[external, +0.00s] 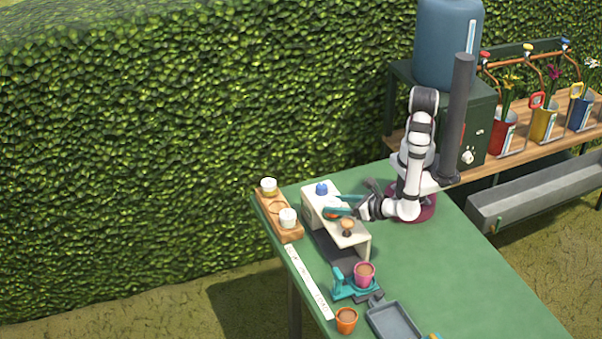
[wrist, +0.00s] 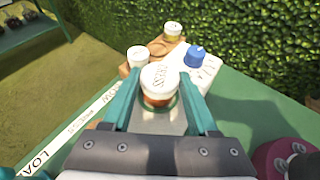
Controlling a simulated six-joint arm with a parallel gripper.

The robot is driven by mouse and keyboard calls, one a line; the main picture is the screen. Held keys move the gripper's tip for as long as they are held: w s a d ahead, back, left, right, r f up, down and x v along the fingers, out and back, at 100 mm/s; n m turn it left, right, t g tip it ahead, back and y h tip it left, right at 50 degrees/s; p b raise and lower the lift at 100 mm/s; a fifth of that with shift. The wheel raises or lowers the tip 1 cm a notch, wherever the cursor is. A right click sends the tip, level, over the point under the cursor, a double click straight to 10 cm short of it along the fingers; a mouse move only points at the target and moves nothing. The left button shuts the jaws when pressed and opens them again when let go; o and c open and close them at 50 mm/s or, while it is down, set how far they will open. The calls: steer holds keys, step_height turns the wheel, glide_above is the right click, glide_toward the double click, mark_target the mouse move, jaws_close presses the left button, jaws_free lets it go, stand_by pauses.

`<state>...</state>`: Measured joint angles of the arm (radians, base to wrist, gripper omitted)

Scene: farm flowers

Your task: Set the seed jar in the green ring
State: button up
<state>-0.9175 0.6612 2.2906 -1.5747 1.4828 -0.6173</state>
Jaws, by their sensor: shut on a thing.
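The seed jar (wrist: 159,82) has a white lid with dark lettering and an orange-red body. It stands between the teal fingers of my gripper (wrist: 161,95), which are shut on it. In the external view my gripper (external: 340,206) is over the middle of a cream stand (external: 359,240), and the fingers hide most of the jar. Part of a green ring (wrist: 177,101) shows around the jar's lower part in the wrist view. I cannot tell whether the jar's base touches the stand.
A blue knob (external: 321,188) and a brown knob (external: 347,225) sit on the stand either side of my gripper. A wooden rack (external: 292,236) with two white-lidded jars is to the left. A pink pot (external: 364,270) and grey tray (external: 394,322) are in front. The right table area is clear.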

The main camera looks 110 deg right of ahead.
steer(key=shift+f, duration=0.1)
steer(key=o, duration=1.1)
steer(key=shift+f, duration=0.1)
steer(key=v, duration=1.1)
